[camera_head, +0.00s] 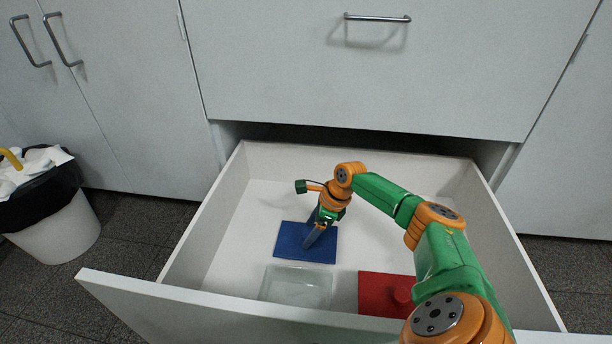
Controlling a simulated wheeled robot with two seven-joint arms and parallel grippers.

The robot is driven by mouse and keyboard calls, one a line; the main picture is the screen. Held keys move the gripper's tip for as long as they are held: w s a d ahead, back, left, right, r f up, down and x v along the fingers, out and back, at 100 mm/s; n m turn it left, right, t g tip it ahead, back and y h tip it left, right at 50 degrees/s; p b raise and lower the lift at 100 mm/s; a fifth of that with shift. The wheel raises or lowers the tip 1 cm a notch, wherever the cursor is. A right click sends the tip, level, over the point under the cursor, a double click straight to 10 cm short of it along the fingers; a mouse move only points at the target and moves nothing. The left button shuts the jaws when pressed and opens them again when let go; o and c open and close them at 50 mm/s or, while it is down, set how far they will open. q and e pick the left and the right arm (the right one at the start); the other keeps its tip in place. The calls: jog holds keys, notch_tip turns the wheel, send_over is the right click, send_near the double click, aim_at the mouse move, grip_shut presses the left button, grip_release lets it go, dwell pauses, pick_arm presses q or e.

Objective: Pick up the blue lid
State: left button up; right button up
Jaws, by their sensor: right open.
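The blue lid (290,246) lies flat on the floor of an open white drawer (236,222), a little left of its middle. My right arm reaches into the drawer from the lower right. My right gripper (309,243) points down over the blue lid with its fingers at or just above the lid's surface. The jaws are open, and the fingers and wrist cover part of the lid. I cannot tell whether the fingers touch it. My left gripper is not in view.
A clear glass container (296,287) and a red lid (379,293) with a round knob lie near the drawer's front wall. The drawer walls surround the arm's working space. A bin (62,228) with a black liner stands at the left. White cabinets (340,75) rise behind.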

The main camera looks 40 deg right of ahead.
jog(key=shift+w+a+f, duration=0.1)
jog(key=shift+w+f, duration=0.05)
jog(key=shift+f, duration=0.25)
grip_shut()
jog(key=shift+r, duration=0.1)
